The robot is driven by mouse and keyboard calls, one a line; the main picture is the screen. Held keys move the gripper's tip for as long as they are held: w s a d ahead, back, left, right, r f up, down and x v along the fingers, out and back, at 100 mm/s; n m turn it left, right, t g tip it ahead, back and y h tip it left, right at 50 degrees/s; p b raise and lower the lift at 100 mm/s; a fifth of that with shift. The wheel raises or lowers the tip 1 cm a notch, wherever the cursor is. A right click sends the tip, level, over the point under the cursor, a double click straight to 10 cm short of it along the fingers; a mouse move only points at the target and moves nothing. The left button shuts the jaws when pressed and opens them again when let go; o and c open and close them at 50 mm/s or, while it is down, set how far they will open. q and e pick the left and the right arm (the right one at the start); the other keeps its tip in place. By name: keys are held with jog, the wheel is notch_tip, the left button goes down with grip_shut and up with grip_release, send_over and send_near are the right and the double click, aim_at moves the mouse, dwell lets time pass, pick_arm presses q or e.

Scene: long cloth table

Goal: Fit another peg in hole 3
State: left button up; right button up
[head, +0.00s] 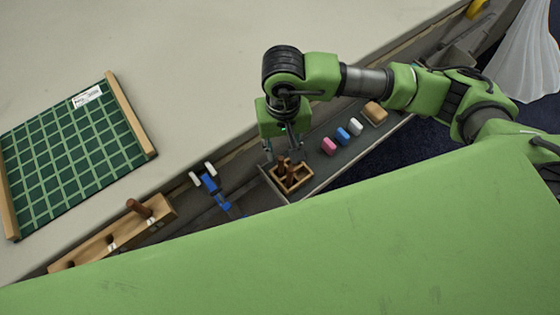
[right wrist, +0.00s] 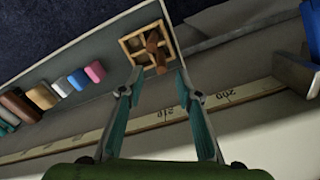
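A long wooden block (head: 112,237) lies along the table's near edge at lower left in the head view. One brown peg (head: 138,208) stands in it near its right end; small white marks show on its face, too small to read. A small divided wooden box (head: 291,187) sits on the grey shelf, with brown pegs (right wrist: 154,44) inside, seen in the right wrist view. My right gripper (head: 283,155) points down over this box. Its fingers are apart and nothing is between them (right wrist: 158,72); the pegs lie just beyond the tips. My left gripper is not in view.
Pink (head: 328,146), blue (head: 342,135) and white (head: 356,126) blocks and a tan one (head: 375,113) line the shelf right of the box. A blue tool with white ends (head: 210,184) lies between box and block. A green gridded board (head: 75,150) is on the table.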

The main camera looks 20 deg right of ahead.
aim_at(281, 166)
notch_tip(281, 166, down, 3)
jog(key=shift+f, duration=0.1)
notch_tip(281, 166, down, 3)
jog(key=shift+a+p, duration=0.1)
jog(key=shift+p, duration=0.65)
notch_tip(281, 166, down, 2)
jog(key=shift+w+f, duration=0.15)
jog(key=shift+f, duration=0.5)
jog(key=shift+c, duration=0.4)
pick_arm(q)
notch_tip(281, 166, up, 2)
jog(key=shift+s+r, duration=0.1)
pick_arm(e)
grip_shut()
